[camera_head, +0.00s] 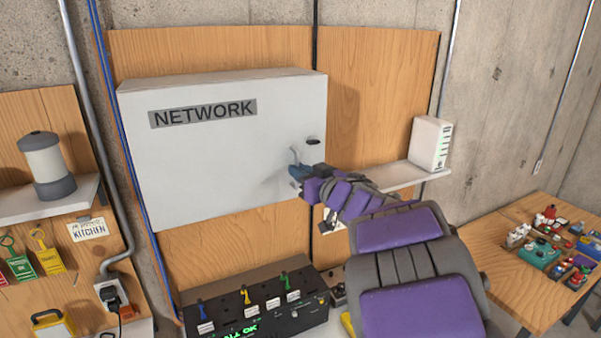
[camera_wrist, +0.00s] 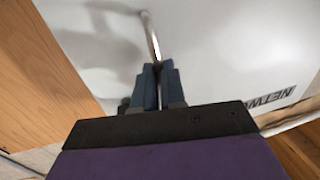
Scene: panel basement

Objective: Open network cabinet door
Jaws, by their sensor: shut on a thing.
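The network cabinet (camera_head: 215,150) is a white box on a wooden wall panel, with a grey NETWORK label (camera_head: 203,113) on its front. Its door looks shut in the head view. A small dark lock spot (camera_head: 313,141) sits near the door's right edge. My gripper (camera_head: 297,172) is at the right side of the door, just below that spot. In the wrist view, my gripper (camera_wrist: 158,85) has its blue-grey fingers closed on a thin metal handle (camera_wrist: 151,38) on the white door (camera_wrist: 90,45). The fingers hide the handle's lower part.
A shelf (camera_head: 392,174) with a white router (camera_head: 430,143) is right of the cabinet. A black switch panel (camera_head: 265,312) stands below it. A table (camera_head: 510,275) with small parts is at the right. A conduit and blue cable run along the cabinet's left.

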